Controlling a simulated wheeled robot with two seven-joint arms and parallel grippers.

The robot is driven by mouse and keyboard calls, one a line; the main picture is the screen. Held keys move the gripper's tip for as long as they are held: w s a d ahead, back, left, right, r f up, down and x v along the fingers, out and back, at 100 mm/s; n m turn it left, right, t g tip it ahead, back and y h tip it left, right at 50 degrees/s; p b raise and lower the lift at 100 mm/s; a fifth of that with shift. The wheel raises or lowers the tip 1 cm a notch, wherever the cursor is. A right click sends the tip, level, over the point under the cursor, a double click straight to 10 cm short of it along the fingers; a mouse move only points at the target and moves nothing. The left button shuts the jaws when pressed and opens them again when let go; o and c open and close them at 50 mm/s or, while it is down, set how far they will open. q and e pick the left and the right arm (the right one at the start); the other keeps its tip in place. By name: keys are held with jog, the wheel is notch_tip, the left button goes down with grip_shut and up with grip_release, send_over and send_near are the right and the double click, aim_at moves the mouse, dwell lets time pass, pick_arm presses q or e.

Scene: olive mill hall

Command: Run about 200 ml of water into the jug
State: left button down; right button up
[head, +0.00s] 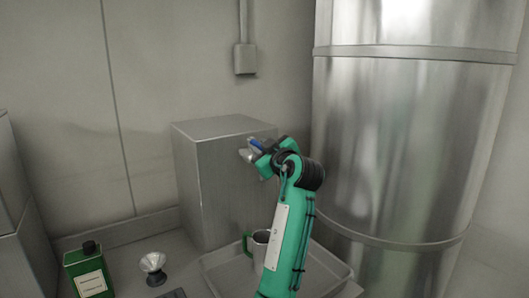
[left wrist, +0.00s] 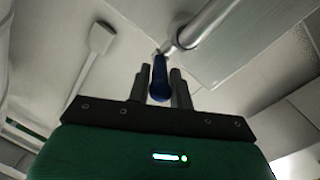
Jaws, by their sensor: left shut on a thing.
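The jug (head: 259,240) is pale with a green handle on its left side. It stands in a shallow tray (head: 222,280) below my arm, which hides its right part. Above it a metal tap (head: 245,155) with a blue lever (head: 256,144) sticks out by the grey box. My left gripper (head: 262,151) is shut on the blue lever. The left wrist view shows the lever (left wrist: 160,78) between the two fingers, with the metal tap pipe (left wrist: 205,22) beyond. I cannot make out any water stream or the level in the jug. My right gripper is not in view.
A grey metal box (head: 215,190) stands behind the tap, and a large steel tank (head: 410,140) fills the right. A green bottle (head: 88,270) and a small clear-topped object (head: 153,267) stand at the lower left. A socket box (head: 245,58) hangs on the wall.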

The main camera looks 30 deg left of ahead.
pick_arm(q)
jog(key=shift+s+a+m+t+h+p, duration=0.15)
jog(key=shift+s+a+m+t+h, duration=0.15)
jog(key=shift+m+t+h, duration=0.4)
jog(key=shift+s+a+m+t+h+p, duration=0.2)
jog(key=shift+s+m+t+h, duration=0.15)
jog(key=shift+m+t+h, duration=0.35)
jog(key=shift+s+a+m+t+h+p, duration=0.15)
jog(key=shift+s+a+m+t+h, duration=0.25)
jog(key=shift+t, duration=0.5)
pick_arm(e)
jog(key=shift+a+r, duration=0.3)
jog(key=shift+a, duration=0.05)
pick_arm(q)
jog(key=shift+w+d, duration=0.15)
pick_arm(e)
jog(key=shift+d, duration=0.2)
pick_arm(q)
jog(key=c, duration=1.3)
grip_release()
jog(key=shift+c, duration=0.2)
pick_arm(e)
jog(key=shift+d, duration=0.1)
pick_arm(q)
jog(key=shift+f, duration=0.1)
